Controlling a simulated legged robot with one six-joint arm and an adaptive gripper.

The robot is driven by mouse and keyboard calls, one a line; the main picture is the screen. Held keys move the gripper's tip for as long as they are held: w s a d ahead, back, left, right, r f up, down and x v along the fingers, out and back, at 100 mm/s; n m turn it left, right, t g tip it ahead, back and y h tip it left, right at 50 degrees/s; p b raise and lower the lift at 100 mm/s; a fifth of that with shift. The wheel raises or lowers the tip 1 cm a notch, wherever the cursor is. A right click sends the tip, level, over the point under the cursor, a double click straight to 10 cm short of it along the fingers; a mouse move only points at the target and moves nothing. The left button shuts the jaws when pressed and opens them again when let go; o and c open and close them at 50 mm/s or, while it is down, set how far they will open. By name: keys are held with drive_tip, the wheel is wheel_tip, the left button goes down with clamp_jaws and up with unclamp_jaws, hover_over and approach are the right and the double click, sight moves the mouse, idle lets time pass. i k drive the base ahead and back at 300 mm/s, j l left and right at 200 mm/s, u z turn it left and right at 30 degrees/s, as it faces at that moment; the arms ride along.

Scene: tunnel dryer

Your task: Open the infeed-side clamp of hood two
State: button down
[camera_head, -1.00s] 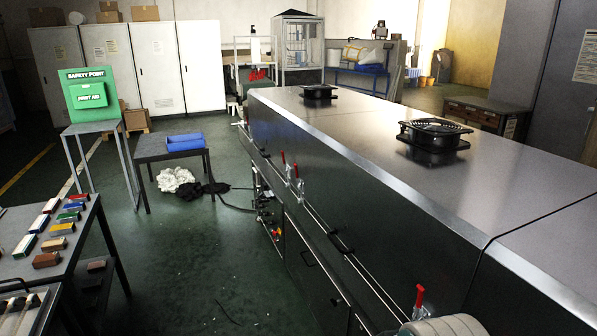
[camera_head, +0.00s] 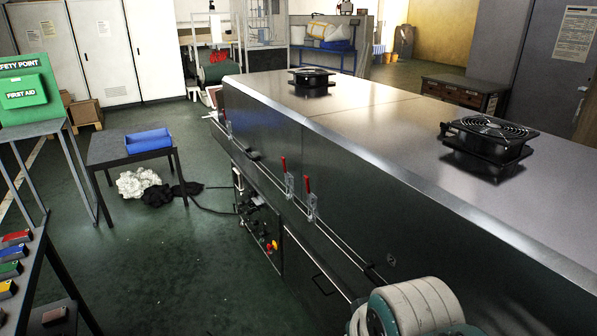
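The dryer's long steel hoods run from the near right to the back, with a seam across the top. Two toggle clamps with upright red handles stand on the side rail close to that seam: a farther clamp (camera_head: 289,182) left of it and a nearer clamp (camera_head: 311,202) just right of it. Another small clamp (camera_head: 227,125) shows faintly at the far end. I see no label telling which hood is hood two or which side is infeed. My gripper is out of view.
Black fans (camera_head: 486,140) sit on the hood tops. Below the rail are a control panel (camera_head: 262,225) and a door handle. A table with a blue bin (camera_head: 148,141) and cloths beneath stands left. Green floor (camera_head: 185,265) between tables and dryer is mostly clear.

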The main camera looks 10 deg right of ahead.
sight(308, 190)
drive_tip(key=i+j, duration=0.6)
drive_tip(key=i, duration=0.2)
drive_tip(key=i+l+z, duration=0.05)
